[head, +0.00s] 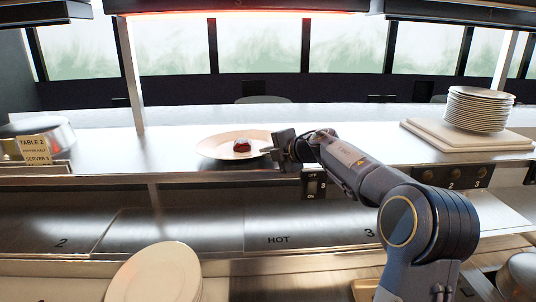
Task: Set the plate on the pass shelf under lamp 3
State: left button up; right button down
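A round, pale plate (215,148) with a small dark red, glossy piece of food (242,145) on it is at the middle of the steel pass shelf (175,160). It looks level and at shelf height; I cannot tell whether it fully rests there. A heat lamp (240,5) glows red overhead, above the plate. My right gripper (267,150) is at the plate's right rim, its tip over or against that edge. Whether its fingers are closed on the rim is hidden by the angle. My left gripper is not in view.
Plates are stacked (480,108) on a board (450,134) at right. A metal pan (45,132) and a table card (34,149) stand at left. More plates (155,275) are at the lower left. A switch (313,184) is on the shelf front.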

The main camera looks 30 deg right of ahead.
dwell(0.3)
jog(key=shift+f, duration=0.1)
jog(key=c, duration=1.9)
grip_release()
jog(key=shift+f, duration=0.15)
jog(key=shift+s, duration=0.1)
jog(key=shift+r, duration=0.2)
jog(key=b+v, duration=0.1)
jog(key=v, duration=1.1)
